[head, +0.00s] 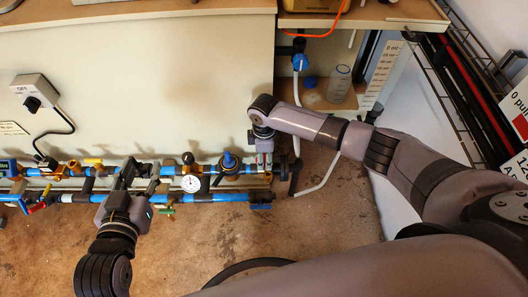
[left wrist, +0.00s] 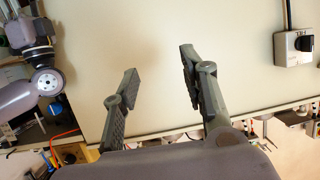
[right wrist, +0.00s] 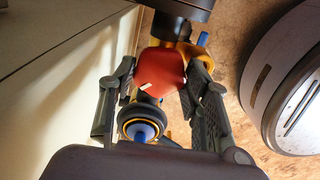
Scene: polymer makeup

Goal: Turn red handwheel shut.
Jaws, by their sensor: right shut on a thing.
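The red handwheel (right wrist: 161,70) shows in the right wrist view as a rounded red knob with a small white mark, mounted by a yellow fitting on the pipework. My right gripper (right wrist: 158,82) has a finger on each side of it and is shut on it. In the head view my right gripper (head: 264,158) reaches down to the right end of the pipes and mostly hides the handwheel. My left gripper (head: 136,172) hovers over the pipes further left; in the left wrist view (left wrist: 158,62) its fingers are apart with nothing between them.
Blue pipes (head: 230,197) with a white gauge (head: 190,184) and several valves run along the panel (head: 160,90). A switch box (head: 35,93) hangs at the left. A clear bottle (head: 340,83) stands under the shelf. The brown floor below the pipes is mostly open.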

